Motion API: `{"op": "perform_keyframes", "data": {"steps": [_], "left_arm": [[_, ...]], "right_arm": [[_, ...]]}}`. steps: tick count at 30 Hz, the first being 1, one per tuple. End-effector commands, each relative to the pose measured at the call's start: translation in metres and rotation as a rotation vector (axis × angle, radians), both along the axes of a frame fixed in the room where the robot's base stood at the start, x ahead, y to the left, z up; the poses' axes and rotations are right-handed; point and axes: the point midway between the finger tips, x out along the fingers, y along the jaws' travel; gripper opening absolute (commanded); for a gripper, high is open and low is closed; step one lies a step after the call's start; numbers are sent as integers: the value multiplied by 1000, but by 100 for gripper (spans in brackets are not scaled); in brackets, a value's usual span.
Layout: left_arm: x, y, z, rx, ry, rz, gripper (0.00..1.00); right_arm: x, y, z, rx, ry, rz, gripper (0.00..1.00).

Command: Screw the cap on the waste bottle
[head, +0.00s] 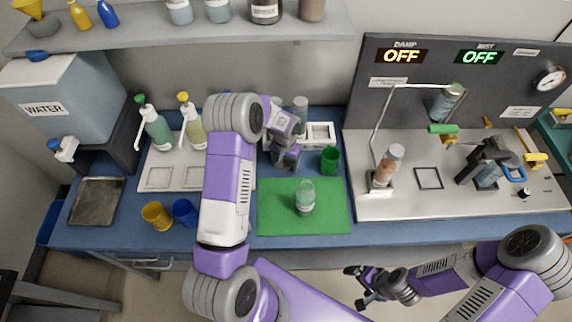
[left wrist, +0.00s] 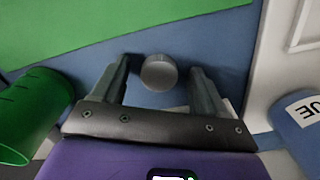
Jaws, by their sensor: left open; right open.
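A pale greenish bottle (head: 305,198), which I take for the waste bottle, stands upright on the green mat (head: 275,220). Its label is too small to read. A round grey cap (left wrist: 159,73) sits on the blue bench beside the mat, in the left wrist view. My left gripper (head: 285,162) is open, with its fingers on either side of the cap; I cannot tell whether they touch it. In the head view the gripper hides the cap. My right gripper (head: 357,287) is open and empty in front of the bench, well away from the bottle.
A green cup (head: 330,159) stands close to my left gripper and shows in the left wrist view (left wrist: 32,115). A white rack (head: 320,132) is behind. Yellow (head: 157,215) and blue (head: 185,212) cups stand left. The mat around the bottle is clear.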

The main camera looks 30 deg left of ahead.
Motion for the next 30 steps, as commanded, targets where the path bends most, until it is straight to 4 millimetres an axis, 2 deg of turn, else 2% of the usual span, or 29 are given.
{"op": "perform_keyframes", "data": {"steps": [2,13,23,26,30], "left_arm": [[0,0,0,0,0,0,71],[0,0,0,0,0,0,15],[0,0,4,0,-1,0,13],[1,0,17,1,-2,0,13],[1,0,46,1,-5,1,13]], "right_arm": [[0,0,0,0,0,0,93],[0,0,0,0,0,0,93],[0,0,1,0,0,0,93],[0,0,2,0,0,0,93],[0,0,5,0,0,0,93]]}}
